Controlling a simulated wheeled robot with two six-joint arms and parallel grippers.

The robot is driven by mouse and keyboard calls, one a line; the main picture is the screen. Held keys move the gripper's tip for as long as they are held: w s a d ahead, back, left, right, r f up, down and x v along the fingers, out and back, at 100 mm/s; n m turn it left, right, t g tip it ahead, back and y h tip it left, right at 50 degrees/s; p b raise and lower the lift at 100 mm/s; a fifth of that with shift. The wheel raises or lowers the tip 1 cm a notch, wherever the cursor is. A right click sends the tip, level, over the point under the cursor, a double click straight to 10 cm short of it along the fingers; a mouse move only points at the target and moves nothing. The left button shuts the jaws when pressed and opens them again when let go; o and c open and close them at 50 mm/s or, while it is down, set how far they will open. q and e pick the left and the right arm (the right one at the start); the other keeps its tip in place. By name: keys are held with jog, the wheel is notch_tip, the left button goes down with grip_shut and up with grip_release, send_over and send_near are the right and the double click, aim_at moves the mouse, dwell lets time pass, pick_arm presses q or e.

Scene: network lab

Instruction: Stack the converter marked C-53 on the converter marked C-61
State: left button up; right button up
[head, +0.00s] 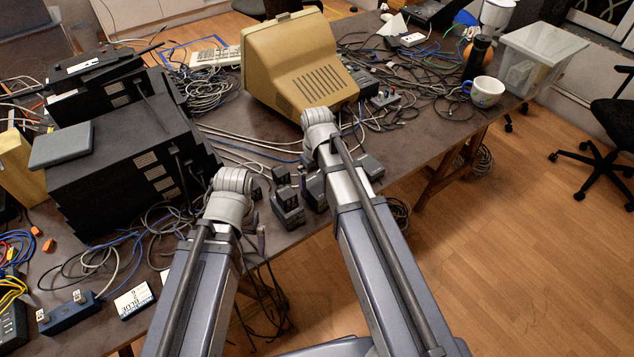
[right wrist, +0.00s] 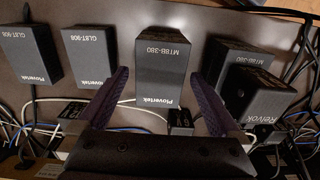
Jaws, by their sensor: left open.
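Two small black converters with white labels show in the right wrist view: one at the left finger (right wrist: 72,112), one between the fingers (right wrist: 182,121). Their markings are too small to read, so I cannot tell C-53 from C-61. My right gripper (right wrist: 162,73) is open, its purple fingers apart with nothing gripped. A dark block marked MTBB-380 (right wrist: 165,75) shows between the fingertips, beyond the nearer converter. In the head view my right gripper is hidden behind its arm. My left gripper (head: 260,239) is open and mostly hidden behind its wrist, near the table's front edge.
More dark blocks stand nearby, two marked GL8T-908 (right wrist: 90,54) and one marked Relyok (right wrist: 258,98). Cables lie among them. A large black device (head: 120,160) stands left, a beige monitor (head: 298,65) behind, and a mug (head: 485,92) at right.

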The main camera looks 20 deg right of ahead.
aim_at(317, 186)
pick_arm(q)
notch_tip(317, 186, up, 12)
jog(key=p, duration=1.2)
jog(key=shift+r, duration=0.2)
pick_arm(e)
notch_tip(317, 186, up, 12)
jog(key=shift+r, duration=0.2)
